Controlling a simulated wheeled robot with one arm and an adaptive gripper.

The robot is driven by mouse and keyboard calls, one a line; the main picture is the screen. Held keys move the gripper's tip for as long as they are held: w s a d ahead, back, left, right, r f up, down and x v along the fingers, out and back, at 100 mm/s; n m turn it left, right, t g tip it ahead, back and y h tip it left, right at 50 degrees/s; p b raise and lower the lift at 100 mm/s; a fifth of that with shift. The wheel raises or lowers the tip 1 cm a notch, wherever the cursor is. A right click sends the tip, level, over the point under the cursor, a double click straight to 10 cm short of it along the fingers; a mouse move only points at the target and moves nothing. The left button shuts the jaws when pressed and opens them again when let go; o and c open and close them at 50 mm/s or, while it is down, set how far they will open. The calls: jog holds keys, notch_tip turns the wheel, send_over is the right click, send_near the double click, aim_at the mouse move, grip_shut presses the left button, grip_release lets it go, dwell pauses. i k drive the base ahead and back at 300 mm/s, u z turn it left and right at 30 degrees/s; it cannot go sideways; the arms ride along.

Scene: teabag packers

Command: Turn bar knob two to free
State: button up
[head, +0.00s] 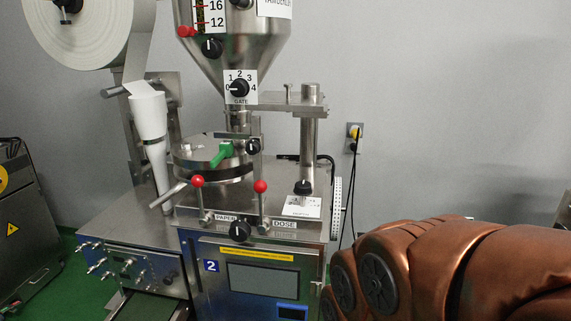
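A steel packing machine (250,205) carries a blue number 2 plate (211,266) on its front. Several black knobs show on it: one (240,230) at the front below the PAPER and DOSE labels, one (303,187) on a small white plate at the right of the top, one (239,88) on the GATE dial numbered 0 to 4, and others on the hopper and beside the green handle. No "free" marking is legible, and I cannot tell which knob is bar knob two. My copper-coloured arm fills the lower right, apart from these knobs in the picture. My gripper is out of view.
Two red-ball levers (197,181) (260,186) stand above the front knob. A green handle (221,154) sits on the round drum. A steel post (308,140) rises at the right. Another machine (25,225) stands far left. The wall behind is bare apart from an outlet.

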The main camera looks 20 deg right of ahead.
aim_at(253, 148)
jog(key=u, duration=2.8)
jog(key=k, duration=0.75)
jog(key=z, duration=0.8)
jog(key=i, duration=0.5)
jog(key=u, duration=0.05)
